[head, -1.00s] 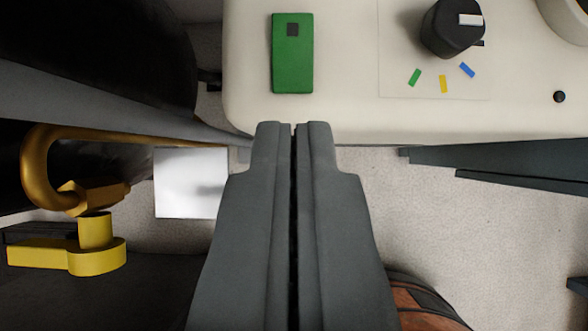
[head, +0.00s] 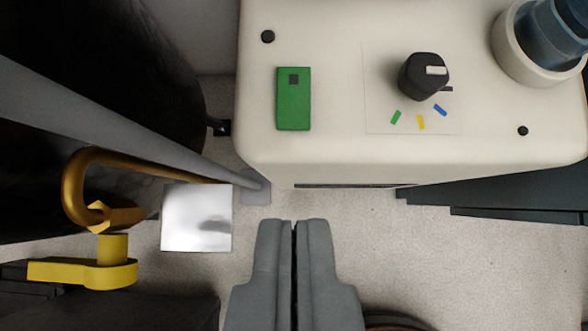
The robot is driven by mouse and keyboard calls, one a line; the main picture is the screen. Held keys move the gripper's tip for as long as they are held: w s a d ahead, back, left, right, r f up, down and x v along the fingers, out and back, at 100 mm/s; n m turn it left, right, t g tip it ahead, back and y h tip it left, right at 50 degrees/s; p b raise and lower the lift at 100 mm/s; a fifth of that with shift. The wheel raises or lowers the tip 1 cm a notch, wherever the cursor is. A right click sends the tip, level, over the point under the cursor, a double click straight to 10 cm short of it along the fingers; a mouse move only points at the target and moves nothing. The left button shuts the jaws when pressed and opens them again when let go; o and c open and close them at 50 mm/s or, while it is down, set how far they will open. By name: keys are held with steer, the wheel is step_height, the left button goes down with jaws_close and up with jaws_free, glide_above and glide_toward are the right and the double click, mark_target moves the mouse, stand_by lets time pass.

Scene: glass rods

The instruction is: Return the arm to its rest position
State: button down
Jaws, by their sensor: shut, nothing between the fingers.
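My gripper (head: 294,224) shows at the bottom centre of the head view, its two grey fingers side by side with only a thin dark line between them. It is shut and empty. Its tips appear over the speckled floor, just below the front edge of the cream machine (head: 330,150) in the picture, and touch nothing that I can see.
The machine carries a green block (head: 293,98), a black knob (head: 424,76) with coloured marks, and a blue glassy part (head: 556,38). Left are a brass pipe (head: 75,195), a yellow valve handle (head: 85,272) and a white square (head: 196,218). Speckled floor (head: 440,260) is open at right.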

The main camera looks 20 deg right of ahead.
steer(key=s+d+r+n+t+y, duration=0.2)
steer(key=s+r+t, duration=0.8)
steer(key=s+r, duration=1.9)
steer(key=shift+d+r+n+t, duration=0.3)
steer(key=shift+d+r+n, duration=0.45)
steer(key=shift+d, duration=0.45)
